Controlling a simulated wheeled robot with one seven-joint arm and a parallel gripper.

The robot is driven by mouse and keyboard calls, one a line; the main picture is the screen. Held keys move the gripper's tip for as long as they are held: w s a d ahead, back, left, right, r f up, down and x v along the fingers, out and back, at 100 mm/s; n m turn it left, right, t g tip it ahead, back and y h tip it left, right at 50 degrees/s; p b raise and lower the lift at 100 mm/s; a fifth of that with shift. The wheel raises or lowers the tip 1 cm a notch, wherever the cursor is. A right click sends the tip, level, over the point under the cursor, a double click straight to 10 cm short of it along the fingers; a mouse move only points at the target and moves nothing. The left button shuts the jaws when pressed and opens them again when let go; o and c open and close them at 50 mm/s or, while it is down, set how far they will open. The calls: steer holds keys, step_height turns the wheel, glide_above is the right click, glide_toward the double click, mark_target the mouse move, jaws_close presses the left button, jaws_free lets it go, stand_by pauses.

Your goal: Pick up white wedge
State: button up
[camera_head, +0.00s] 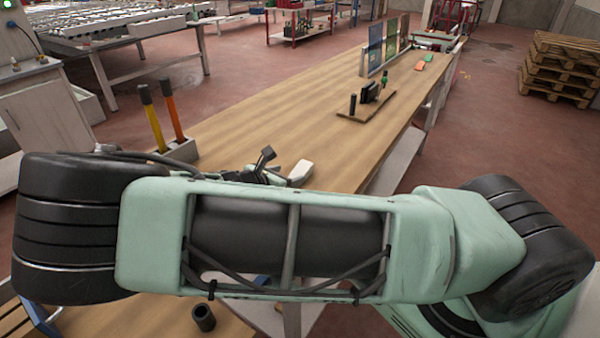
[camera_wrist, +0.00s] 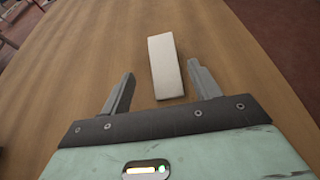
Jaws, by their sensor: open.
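The white wedge (camera_wrist: 165,66) lies on the wooden table (camera_wrist: 80,85) in the wrist view, a pale oblong block pointing away from my gripper. My gripper (camera_wrist: 159,82) is open, with one finger on each side of the wedge's near end. Gaps show between the wedge and both fingers, the left one looking wider. In the head view a pale block (camera_head: 300,171), likely the wedge, shows just beyond my arm beside the dark gripper parts. My arm hides much of the near table there.
A grey holder (camera_head: 180,152) with a yellow-handled and an orange-handled tool stands left of the gripper. A wooden board (camera_head: 366,112) with dark items sits farther along the table, before upright coloured panels (camera_head: 385,48). The tabletop between is clear. A dark cup (camera_head: 203,317) stands at the near end.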

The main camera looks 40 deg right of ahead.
mark_target(298, 173)
steer(key=x, duration=0.3)
steer(key=p+x, duration=0.1)
steer(key=shift+s+d+f, duration=0.1)
steer(key=shift+s+d, duration=0.1)
steer(key=shift+s, duration=0.05)
steer(key=shift+w+d+f, duration=0.2)
steer(key=shift+d+f, duration=0.05)
steer(key=shift+d, duration=0.1)
steer(key=c, duration=1.1)
